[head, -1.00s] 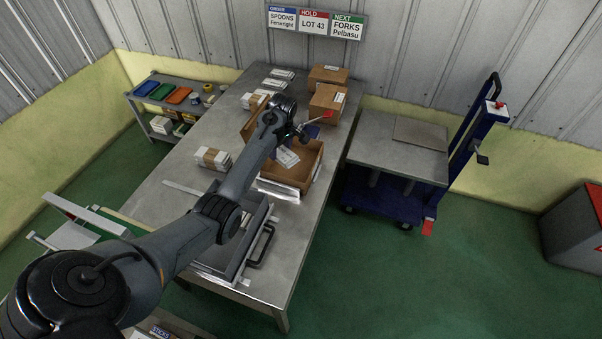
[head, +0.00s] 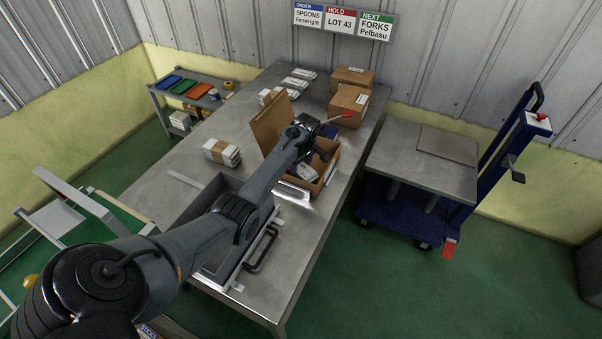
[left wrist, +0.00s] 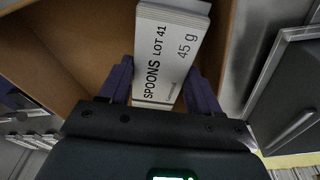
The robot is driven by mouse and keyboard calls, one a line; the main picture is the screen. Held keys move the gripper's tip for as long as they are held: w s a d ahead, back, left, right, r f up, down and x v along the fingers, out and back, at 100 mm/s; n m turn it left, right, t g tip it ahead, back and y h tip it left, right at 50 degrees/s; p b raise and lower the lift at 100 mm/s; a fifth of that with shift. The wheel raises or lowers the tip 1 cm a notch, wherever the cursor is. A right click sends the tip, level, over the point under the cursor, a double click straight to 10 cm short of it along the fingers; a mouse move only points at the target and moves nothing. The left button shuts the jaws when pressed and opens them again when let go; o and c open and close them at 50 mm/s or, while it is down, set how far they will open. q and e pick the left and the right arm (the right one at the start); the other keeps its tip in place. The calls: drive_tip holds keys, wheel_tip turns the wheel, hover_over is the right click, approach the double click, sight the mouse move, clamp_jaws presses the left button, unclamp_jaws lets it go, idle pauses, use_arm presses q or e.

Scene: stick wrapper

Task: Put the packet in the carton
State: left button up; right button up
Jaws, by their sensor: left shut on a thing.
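My left gripper (left wrist: 160,88) is shut on a white packet (left wrist: 172,42) printed "SPOONS LOT 41 45 g", seen between its two purple fingers in the left wrist view. The brown open carton (left wrist: 75,55) lies behind the packet there. In the head view the gripper (head: 304,156) is over the open carton (head: 331,177), and my wrist hides most of its fingers. A white packet face (head: 306,171) shows within the carton's outline; I cannot tell whether it touches the bottom. The carton's raised flap (head: 270,128) stands to the left. My right gripper is not in view.
Closed cartons (head: 348,104) stand behind the open one. A red-handled tool (head: 346,115) is close by the wrist. A bundle of white packets (head: 222,152) lies left on the steel table (head: 185,170). A blue cart (head: 415,165) stands right.

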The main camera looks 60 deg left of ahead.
sight(301, 167)
use_arm(q)
drive_tip(key=shift+f+b, duration=0.5)
drive_tip(key=shift+f, duration=1.4)
drive_tip(key=shift+f, duration=0.1)
drive_tip(key=o, duration=0.8)
drive_tip(key=shift+c, duration=0.2)
